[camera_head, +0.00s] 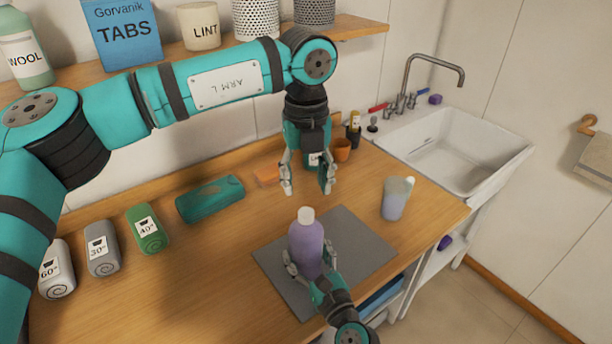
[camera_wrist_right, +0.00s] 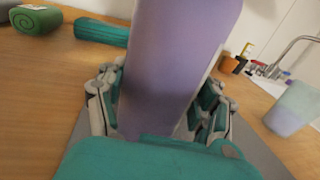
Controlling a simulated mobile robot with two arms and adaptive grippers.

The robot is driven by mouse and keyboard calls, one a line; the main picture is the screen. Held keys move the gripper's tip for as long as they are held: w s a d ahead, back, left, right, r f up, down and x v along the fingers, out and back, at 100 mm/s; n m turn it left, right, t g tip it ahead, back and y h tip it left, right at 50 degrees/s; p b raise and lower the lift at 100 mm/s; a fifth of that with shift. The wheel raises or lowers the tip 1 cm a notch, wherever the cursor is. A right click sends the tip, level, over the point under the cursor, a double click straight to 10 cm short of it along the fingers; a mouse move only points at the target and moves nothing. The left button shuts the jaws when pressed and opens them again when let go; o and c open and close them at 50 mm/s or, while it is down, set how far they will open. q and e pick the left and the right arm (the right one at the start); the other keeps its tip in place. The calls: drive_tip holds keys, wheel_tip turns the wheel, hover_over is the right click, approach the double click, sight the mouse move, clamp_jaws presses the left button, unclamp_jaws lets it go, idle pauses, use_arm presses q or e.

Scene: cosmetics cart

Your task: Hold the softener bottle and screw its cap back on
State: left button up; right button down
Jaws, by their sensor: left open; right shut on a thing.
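The softener bottle (camera_head: 307,246) is lilac and stands upright on a grey mat (camera_head: 360,245). A white cap (camera_head: 306,214) sits at its top; I cannot tell how tightly it is seated. My right gripper (camera_head: 311,264) is shut around the bottle's lower body. The right wrist view shows the bottle (camera_wrist_right: 178,65) close up between the fingers (camera_wrist_right: 160,112), with its top out of frame. My left gripper (camera_head: 307,188) points down, open and empty, just above the cap and apart from it.
A cup with lilac liquid (camera_head: 396,198) stands right of the mat. A teal roll (camera_head: 210,199) and several rolled towels (camera_head: 147,228) lie to the left. Small items, including an orange pot (camera_head: 342,149), stand behind, near the white sink (camera_head: 450,148). A shelf (camera_head: 355,27) runs above.

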sight(306, 212)
use_arm(q)
wheel_tip(306, 212, down, 8)
drive_tip(key=shift+r, duration=0.15)
idle(0.4)
clamp_jaws()
drive_tip(key=m, duration=1.6)
drive_tip(key=shift+m, duration=0.4)
drive_tip(key=m, duration=0.5)
drive_tip(key=shift+m, duration=0.3)
drive_tip(key=shift+o, duration=0.7)
unclamp_jaws()
